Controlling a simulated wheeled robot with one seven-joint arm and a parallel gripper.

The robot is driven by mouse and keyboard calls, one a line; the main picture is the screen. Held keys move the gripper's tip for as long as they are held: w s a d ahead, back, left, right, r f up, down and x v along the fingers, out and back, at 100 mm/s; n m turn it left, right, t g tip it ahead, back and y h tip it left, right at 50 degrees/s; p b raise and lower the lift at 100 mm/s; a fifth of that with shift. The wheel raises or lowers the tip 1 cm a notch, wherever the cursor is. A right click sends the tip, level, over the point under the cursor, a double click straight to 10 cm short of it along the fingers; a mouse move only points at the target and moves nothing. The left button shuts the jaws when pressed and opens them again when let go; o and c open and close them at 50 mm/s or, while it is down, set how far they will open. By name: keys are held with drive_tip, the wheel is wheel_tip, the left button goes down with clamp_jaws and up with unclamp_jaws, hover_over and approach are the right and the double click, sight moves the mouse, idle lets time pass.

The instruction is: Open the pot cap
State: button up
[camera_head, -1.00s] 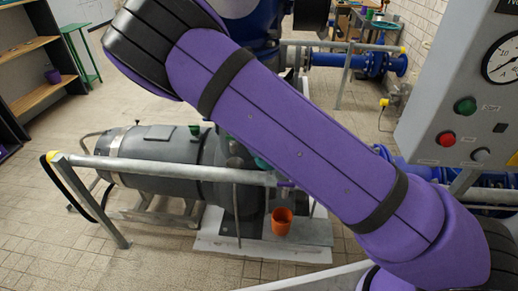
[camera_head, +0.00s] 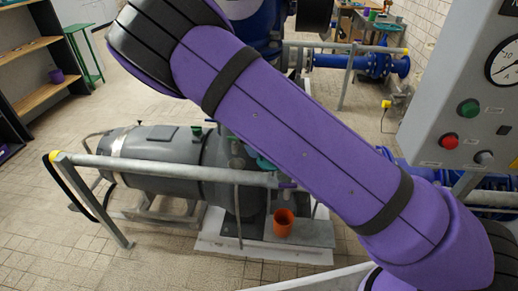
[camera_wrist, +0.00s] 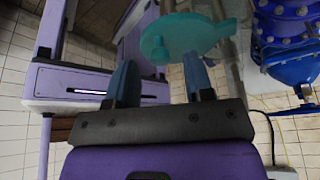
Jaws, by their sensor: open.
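A flat round teal cap (camera_wrist: 195,38) with a small knob shows in the wrist view, just beyond my fingertips. My gripper (camera_wrist: 160,62) is open, with one blue finger on each side. The knob is roughly in line with the gap between the fingertips; I cannot tell whether they touch it. Nothing is held. In the head view a sliver of teal (camera_head: 264,164) shows under my purple arm, which hides most of it. I cannot make out a pot under the cap.
A metal rail (camera_head: 180,172) runs in front of the grey motor (camera_head: 155,150). An orange cup (camera_head: 283,222) stands on the pump base. A grey control panel (camera_head: 460,110) with a gauge is at right. Shelves (camera_head: 35,85) stand at left. Tiled floor at front left is clear.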

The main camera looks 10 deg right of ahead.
drive_tip(key=v, duration=0.9)
drive_tip(key=shift+r, duration=0.4)
drive_tip(key=shift+a, duration=0.1)
